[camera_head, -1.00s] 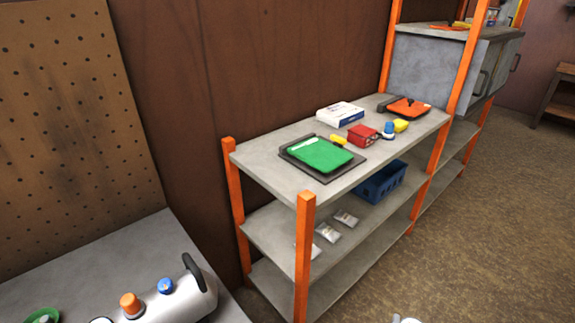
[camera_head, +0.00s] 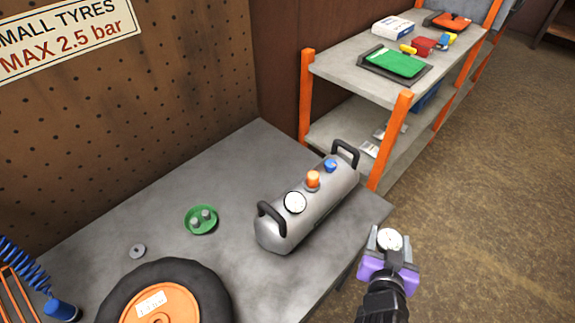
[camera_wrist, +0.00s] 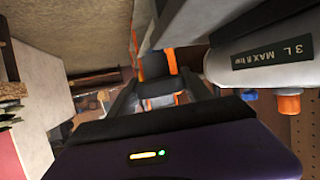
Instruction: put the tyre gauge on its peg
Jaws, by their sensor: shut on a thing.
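A small round white dial, which looks like the tyre gauge (camera_head: 390,239), sits between the jaws of my gripper (camera_head: 388,248) at the lower right of the head view. My gripper is shut on it and is held over the floor, to the right of the grey bench. My purple gripper body fills the bottom of the wrist view; the gauge is hard to make out there. The brown pegboard (camera_head: 190,110) stands behind the bench. I see no peg for the gauge on the visible part of the board.
A silver air tank (camera_head: 320,210) with black handles stands on the bench (camera_head: 160,200), left of my gripper. It also shows in the wrist view (camera_wrist: 265,65). A green dish (camera_head: 201,226) and an orange-rimmed tyre (camera_head: 200,290) are further left. An orange-post shelf (camera_head: 340,75) stands behind.

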